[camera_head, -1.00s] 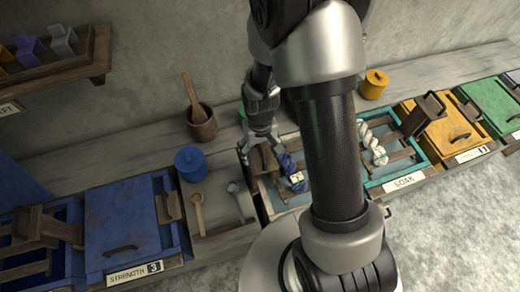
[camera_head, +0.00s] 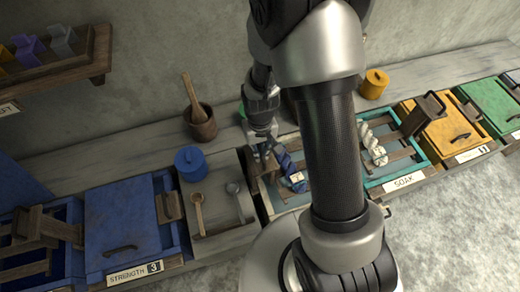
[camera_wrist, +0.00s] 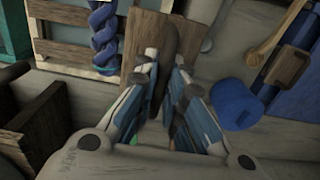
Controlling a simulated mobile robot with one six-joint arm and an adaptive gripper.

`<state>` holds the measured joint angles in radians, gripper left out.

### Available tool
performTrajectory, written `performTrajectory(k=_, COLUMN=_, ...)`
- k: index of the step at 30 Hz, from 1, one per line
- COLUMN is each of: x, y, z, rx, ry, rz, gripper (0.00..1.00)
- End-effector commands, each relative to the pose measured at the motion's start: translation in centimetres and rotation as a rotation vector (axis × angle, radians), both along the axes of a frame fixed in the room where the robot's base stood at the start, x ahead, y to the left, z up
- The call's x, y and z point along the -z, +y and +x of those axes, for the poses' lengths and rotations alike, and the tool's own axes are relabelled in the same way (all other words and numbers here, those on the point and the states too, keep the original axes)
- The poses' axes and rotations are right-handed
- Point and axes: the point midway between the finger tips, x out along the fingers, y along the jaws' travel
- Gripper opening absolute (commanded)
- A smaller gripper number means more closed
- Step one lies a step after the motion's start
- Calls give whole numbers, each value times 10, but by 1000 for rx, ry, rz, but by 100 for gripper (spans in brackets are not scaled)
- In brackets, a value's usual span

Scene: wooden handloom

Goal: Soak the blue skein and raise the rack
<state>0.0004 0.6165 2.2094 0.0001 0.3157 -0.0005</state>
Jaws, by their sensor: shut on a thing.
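The blue skein (camera_head: 290,172), a twisted hank with a pale tag, lies across the wooden slats of a rack in the soak vat (camera_head: 288,206), partly behind my arm. It also shows at the top of the wrist view (camera_wrist: 103,35). The rack (camera_wrist: 78,50) has a broad wooden end piece with a dark upright handle (camera_wrist: 172,38). My gripper (camera_head: 263,150) is at the rack's back left end, beside the skein. In the wrist view my gripper (camera_wrist: 166,80) is shut with its fingers on both sides of the dark handle.
A second vat labelled SOAK (camera_head: 404,183) holds a white skein (camera_head: 372,143). A blue lidded vat (camera_head: 125,222) is farther left, a yellow one (camera_head: 446,128) to the right.

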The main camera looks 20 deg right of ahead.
Motion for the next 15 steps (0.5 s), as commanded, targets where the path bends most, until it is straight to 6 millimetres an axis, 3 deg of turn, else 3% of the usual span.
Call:
performTrajectory(k=9, x=2, y=0, z=0, rx=0, ry=0, rz=0, gripper=0)
performTrajectory(k=15, x=22, y=0, z=0, rx=0, ry=1, rz=0, gripper=0)
